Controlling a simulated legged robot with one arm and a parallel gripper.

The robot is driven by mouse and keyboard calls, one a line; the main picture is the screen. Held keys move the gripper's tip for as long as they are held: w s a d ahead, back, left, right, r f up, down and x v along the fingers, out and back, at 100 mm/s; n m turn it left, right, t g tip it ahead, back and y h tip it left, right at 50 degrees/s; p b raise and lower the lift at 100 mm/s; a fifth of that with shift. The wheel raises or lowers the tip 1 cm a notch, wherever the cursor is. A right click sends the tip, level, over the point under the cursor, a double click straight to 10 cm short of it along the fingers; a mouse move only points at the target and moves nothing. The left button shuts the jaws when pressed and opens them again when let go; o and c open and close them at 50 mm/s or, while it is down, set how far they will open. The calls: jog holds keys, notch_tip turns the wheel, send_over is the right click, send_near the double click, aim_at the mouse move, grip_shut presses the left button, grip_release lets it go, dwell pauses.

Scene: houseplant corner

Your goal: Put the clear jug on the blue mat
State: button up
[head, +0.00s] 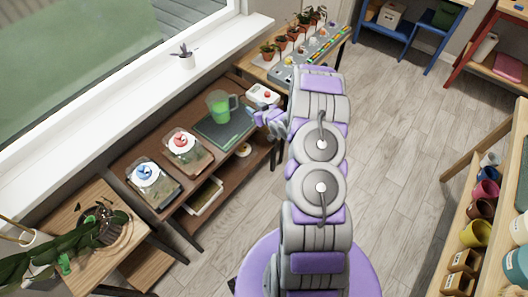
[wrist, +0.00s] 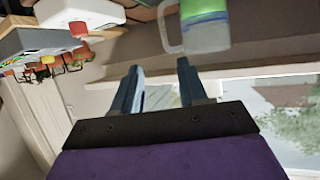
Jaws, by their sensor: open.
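The clear jug (head: 219,107) has a handle on its right side and green in it. It stands upright on the wooden bench, at the back edge of a dark grey-green mat (head: 222,133); I cannot tell whether it rests on the mat. My gripper (head: 262,114) is open and empty, just right of the jug and apart from it. In the wrist view the picture is turned over; the jug (wrist: 207,30) is at the top, beyond the open fingers (wrist: 160,72). I cannot make out a clearly blue mat.
Two clear containers with white tops stand left on the bench, one with a blue knob (head: 145,172), one with a red knob (head: 181,140). A white box with a red button (head: 263,94) is behind my gripper. Potted seedlings (head: 283,44) stand beyond.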

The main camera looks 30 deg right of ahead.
jog(key=s+a+r+g+h, duration=0.1)
jog(key=s+a+r+g, duration=0.35)
jog(key=r, duration=0.45)
jog(key=s+a+r+g+h, duration=0.2)
jog(key=s+a+r+g, duration=0.15)
jog(key=s+r, duration=0.35)
jog(key=s+a+r+g, duration=0.2)
jog(key=s+a+r, duration=0.2)
jog(key=s, duration=0.8)
jog(key=s+a+r+g+y, duration=0.1)
jog(key=s+a+r+g, duration=0.1)
jog(key=s+a+r, duration=0.2)
jog(key=s+a+r+g+y, duration=0.1)
jog(key=s+a+r+g, duration=0.2)
jog(key=s, duration=1.7)
jog(key=a+r, duration=0.2)
jog(key=a, duration=0.3)
jog(key=shift+s+a, duration=0.3)
jog(key=shift+s, duration=0.05)
jog(key=shift+r, duration=0.1)
